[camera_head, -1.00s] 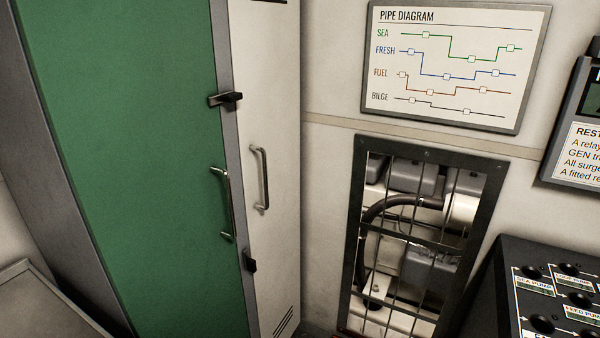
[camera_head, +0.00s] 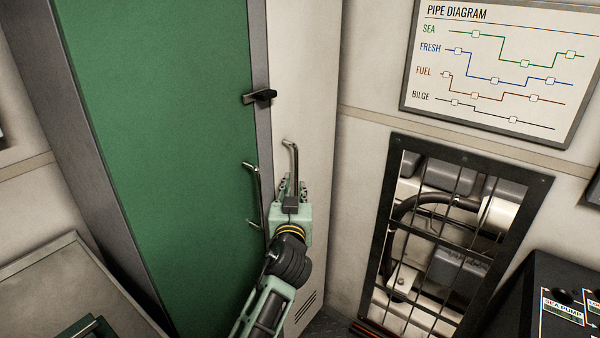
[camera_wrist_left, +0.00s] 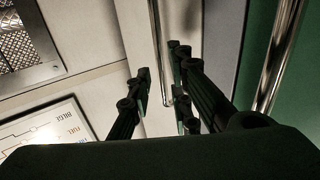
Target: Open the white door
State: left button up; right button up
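The white door (camera_head: 305,60) is a narrow pale panel right of the green door. It looks shut. Its metal bar handle (camera_head: 292,160) stands upright, its lower part hidden by my left gripper. My left gripper (camera_head: 290,187) is at this handle, in front of the white door. In the left wrist view the handle bar (camera_wrist_left: 156,45) runs between the two dark fingers (camera_wrist_left: 160,88). The fingers are apart, with a gap around the bar, and do not appear closed on it. My right gripper is not in view.
The green door (camera_head: 165,130) has its own handle (camera_head: 255,195) just left of my left gripper. A black latch (camera_head: 260,97) sits on the grey frame between the doors. A barred opening (camera_head: 450,240) and a pipe diagram (camera_head: 500,70) are on the right wall.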

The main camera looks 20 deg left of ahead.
aim_at(296, 177)
pick_arm(q)
jog(key=p+x, duration=0.1)
jog(key=x, duration=0.6)
jog(key=shift+w+f, duration=0.1)
jog(key=shift+w, duration=0.2)
jog(key=shift+c, duration=0.6)
grip_shut()
